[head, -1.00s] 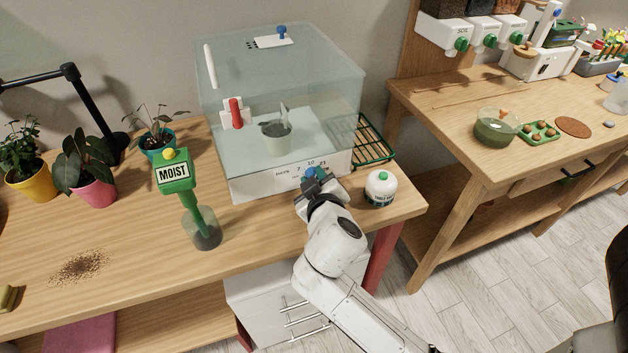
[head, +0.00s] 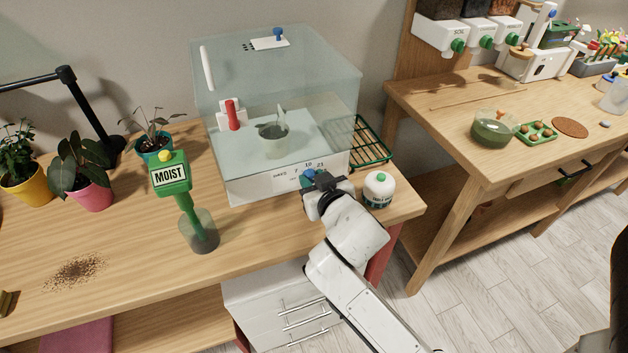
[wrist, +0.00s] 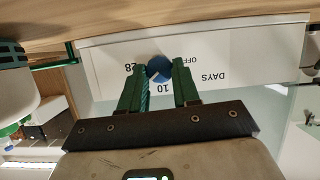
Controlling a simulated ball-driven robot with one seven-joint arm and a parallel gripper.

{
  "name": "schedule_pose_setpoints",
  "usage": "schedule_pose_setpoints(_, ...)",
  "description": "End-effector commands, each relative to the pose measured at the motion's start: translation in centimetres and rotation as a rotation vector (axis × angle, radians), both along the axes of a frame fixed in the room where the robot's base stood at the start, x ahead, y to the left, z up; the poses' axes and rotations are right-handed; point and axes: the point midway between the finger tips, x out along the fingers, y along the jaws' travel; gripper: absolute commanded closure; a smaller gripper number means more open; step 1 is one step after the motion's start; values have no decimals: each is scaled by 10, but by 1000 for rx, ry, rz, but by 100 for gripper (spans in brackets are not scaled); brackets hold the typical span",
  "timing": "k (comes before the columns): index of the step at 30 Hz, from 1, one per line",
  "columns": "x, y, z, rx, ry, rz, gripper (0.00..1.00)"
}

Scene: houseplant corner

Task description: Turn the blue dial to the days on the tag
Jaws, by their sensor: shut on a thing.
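The blue dial (head: 309,174) is on the white front panel (head: 262,189) of a clear box. The panel carries the word DAYS and numbers, with 7, 10 and 21 showing in the head view. In the wrist view the dial (wrist: 159,67) appears upside down among the marks OFF, 10 and 28; I cannot tell where it points. My gripper (head: 317,183) is at the panel. Its green fingers (wrist: 160,74) are shut on the dial, one on each side. I cannot make out a tag with days in either view.
A green MOIST meter (head: 171,177) stands to the left in a clear cup.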

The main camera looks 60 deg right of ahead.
Motion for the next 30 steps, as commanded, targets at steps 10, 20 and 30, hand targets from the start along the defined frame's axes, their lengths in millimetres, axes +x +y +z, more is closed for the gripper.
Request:
schedule_pose_setpoints(10,0,1,-2,1,4,1,64)
schedule_pose_setpoints(20,0,0,-1,0,1,0,43)
schedule_pose_setpoints(30,-17,11,6,-3,2,2,43)
